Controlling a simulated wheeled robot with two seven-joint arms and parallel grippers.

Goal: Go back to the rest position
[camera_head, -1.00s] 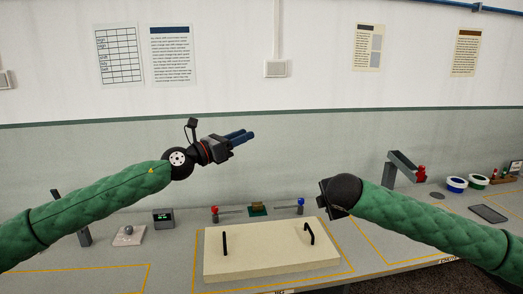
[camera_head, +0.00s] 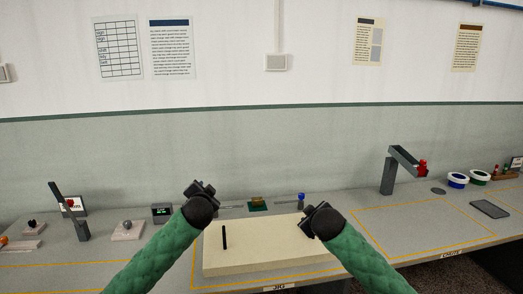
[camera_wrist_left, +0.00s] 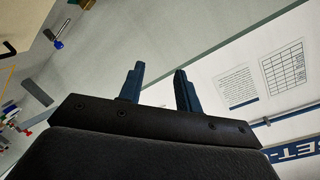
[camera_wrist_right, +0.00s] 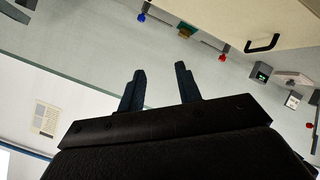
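My left gripper (camera_head: 201,190) is raised over the left back part of a cream board in the head view; its fingers are mostly hidden there. In the left wrist view its two blue fingers (camera_wrist_left: 158,88) stand apart with nothing between them. My right gripper (camera_head: 314,213) is over the right part of the board, hiding one of its handles. In the right wrist view its blue fingers (camera_wrist_right: 161,88) are also apart and empty. Both grippers are clear of the objects. The cream board (camera_head: 265,256) lies on the bench with a black handle (camera_head: 224,237) on its left.
Behind the board are a blue-topped post (camera_head: 301,198) and a green block (camera_head: 258,206). A grey angled stand (camera_head: 388,174) is at right with white bowls (camera_head: 457,180) and a dark tablet (camera_head: 489,209). Another stand (camera_head: 69,211) and a small display (camera_head: 161,212) are at left.

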